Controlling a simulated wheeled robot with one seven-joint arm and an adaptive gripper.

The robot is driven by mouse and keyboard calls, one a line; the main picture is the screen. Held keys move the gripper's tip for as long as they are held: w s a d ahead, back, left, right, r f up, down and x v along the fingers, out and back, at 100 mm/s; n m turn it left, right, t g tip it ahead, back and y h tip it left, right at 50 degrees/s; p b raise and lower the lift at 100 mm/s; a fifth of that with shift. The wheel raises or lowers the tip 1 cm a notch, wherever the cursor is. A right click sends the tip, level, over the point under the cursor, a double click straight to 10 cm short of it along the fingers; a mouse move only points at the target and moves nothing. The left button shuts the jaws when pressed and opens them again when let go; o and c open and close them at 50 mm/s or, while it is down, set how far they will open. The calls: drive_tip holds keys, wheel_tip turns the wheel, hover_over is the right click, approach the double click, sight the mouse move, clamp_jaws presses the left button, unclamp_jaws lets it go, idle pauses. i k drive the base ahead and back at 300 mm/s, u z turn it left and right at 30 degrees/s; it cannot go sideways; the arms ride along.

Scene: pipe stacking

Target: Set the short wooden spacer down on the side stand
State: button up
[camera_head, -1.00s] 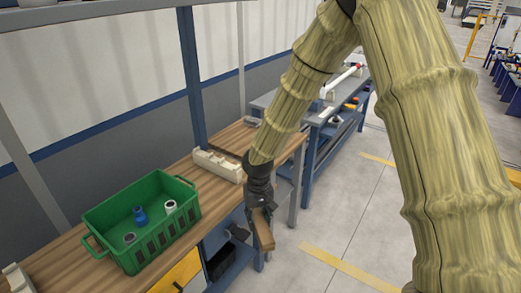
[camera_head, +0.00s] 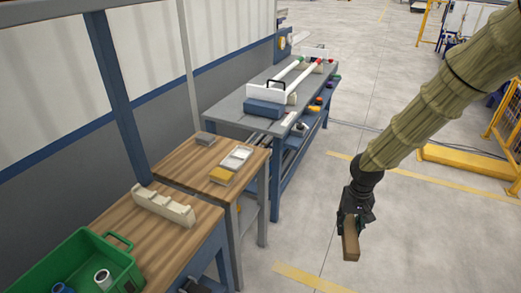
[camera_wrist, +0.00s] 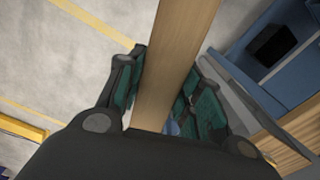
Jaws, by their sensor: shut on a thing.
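My gripper (camera_head: 353,218) is shut on the short wooden spacer (camera_head: 350,242), held in the air over the open floor, to the right of the benches. In the wrist view the wooden spacer (camera_wrist: 176,60) runs between the two finger pads of my gripper (camera_wrist: 162,90). The side stand looks to be the small wood-topped table (camera_head: 190,160) between the green-crate bench and the grey bench. On it lie a grey block (camera_head: 205,139), a white tray-like piece (camera_head: 236,157) and a yellow piece (camera_head: 221,176).
A cream notched holder (camera_head: 163,206) and a green crate (camera_head: 60,268) with pipe fittings are on the near wooden bench. The grey bench (camera_head: 225,113) behind carries long white pipes and a blue box. A blue post (camera_head: 117,95) rises behind the near bench. The stand's left-front top is bare.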

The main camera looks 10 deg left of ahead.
sight(204, 164)
drive_tip(key=u, duration=0.1)
drive_tip(key=i, duration=1)
drive_tip(key=u, duration=0.8)
drive_tip(key=i, duration=0.45)
drive_tip(key=u, duration=0.4)
